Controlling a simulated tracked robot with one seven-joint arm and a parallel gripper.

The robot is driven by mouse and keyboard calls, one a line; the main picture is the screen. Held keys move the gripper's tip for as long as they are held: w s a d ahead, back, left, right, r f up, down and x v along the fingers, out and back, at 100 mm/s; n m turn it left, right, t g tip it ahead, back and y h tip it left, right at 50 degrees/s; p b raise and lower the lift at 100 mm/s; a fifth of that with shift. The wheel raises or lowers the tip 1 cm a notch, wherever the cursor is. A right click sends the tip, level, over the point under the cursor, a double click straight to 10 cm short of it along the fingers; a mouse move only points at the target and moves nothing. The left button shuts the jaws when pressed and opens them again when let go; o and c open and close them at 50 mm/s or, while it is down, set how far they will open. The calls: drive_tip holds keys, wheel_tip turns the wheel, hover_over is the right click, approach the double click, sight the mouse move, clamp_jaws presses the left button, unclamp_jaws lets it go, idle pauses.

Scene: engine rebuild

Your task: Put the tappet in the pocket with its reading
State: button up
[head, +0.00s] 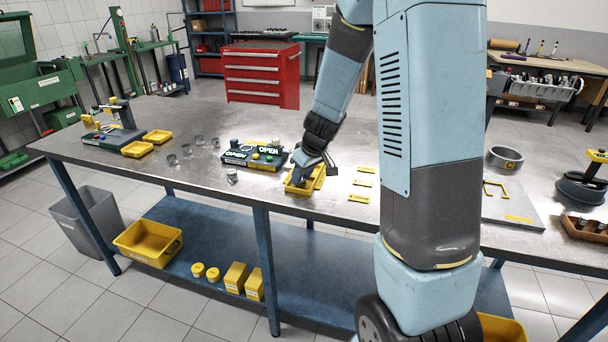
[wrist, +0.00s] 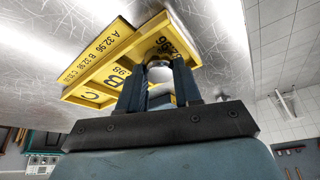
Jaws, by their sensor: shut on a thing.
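My gripper (head: 303,168) reaches down over the yellow pocket tray (head: 290,189) near the front edge of the bench. In the wrist view my gripper (wrist: 158,68) is shut on a silvery, round tappet (wrist: 160,76), held between the two dark fingers. The tappet is at the yellow tray (wrist: 85,88), over or inside a pocket. I cannot tell whether it touches the floor. The tray carries printed letters and readings; "A 32.96", B and C are legible, and the fingers hide part of the print. In the head view the gripper hides the tappet.
Several loose metal cups (head: 232,177) stand on the bench left of the tray. A dark fixture (head: 255,155) marked "OPEN" stands just behind-left. Small yellow plates (head: 359,198) lie to the right. Two yellow trays (head: 137,149) lie by a gauge stand (head: 120,116) far left.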

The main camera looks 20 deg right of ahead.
drive_tip(key=shift+f, duration=0.1)
drive_tip(key=o, duration=0.7)
drive_tip(key=shift+o, duration=0.2)
drive_tip(key=v, duration=1.1)
drive_tip(key=s+r+m, duration=0.1)
drive_tip(key=s+r, duration=0.3)
drive_tip(key=s, duration=0.4)
drive_tip(key=s+a+r+m+t+h, duration=0.1)
drive_tip(key=s+r, duration=0.3)
drive_tip(key=s, duration=0.4)
drive_tip(key=s+r+m+h, duration=0.1)
drive_tip(key=s+r+m, duration=0.2)
drive_tip(key=s+r, duration=0.2)
drive_tip(key=s, duration=0.3)
drive_tip(key=shift+a+t, duration=0.25)
drive_tip(key=shift+t, duration=0.05)
drive_tip(key=shift+s, duration=0.1)
